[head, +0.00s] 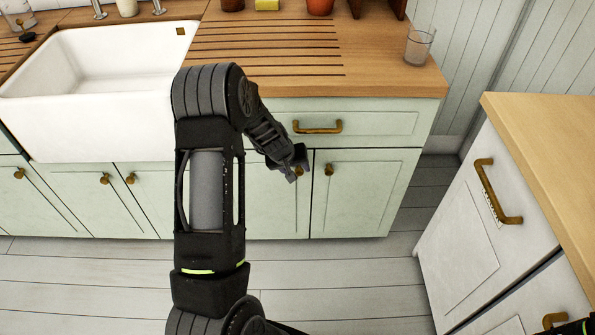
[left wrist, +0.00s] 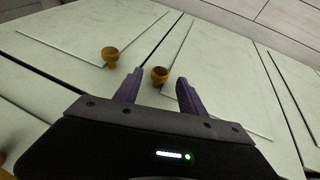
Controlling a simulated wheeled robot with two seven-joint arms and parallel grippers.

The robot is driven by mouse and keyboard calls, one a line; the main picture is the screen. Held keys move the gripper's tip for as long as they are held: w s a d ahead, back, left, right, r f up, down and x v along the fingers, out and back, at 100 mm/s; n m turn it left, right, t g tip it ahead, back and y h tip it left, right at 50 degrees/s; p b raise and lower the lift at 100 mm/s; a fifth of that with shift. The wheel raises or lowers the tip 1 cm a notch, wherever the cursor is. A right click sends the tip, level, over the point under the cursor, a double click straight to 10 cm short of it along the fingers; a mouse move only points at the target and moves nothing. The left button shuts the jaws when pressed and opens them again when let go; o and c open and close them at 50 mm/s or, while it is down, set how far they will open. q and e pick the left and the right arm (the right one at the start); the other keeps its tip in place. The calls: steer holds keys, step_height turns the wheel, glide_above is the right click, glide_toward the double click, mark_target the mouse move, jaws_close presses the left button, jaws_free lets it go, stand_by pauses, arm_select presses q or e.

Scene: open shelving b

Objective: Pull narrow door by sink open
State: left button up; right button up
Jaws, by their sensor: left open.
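Pale green cabinet doors with round brass knobs run below the sink (head: 100,120) and counter. The narrow door (head: 275,212) right of the sink is closed and partly hidden by my left arm. My left gripper (head: 298,174) is in front of its upper right corner, at its knob. In the left wrist view, my left gripper (left wrist: 158,88) is open, and a brass knob (left wrist: 159,75) shows between its fingertips, not clasped. Whether a finger touches it I cannot tell. The neighbouring door's knob (head: 328,169) is just to the right; that door is closed too.
A drawer with a brass handle (head: 317,127) is above the doors. A glass (head: 418,46) stands near the wooden counter's right end. A white cabinet (head: 490,220) with a wooden top stands at the right. The plank floor (head: 340,275) before the doors is clear.

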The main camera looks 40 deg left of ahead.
arm_select(q)
steer(key=shift+x, duration=1.25)
jaws_close()
stand_by(0.5)
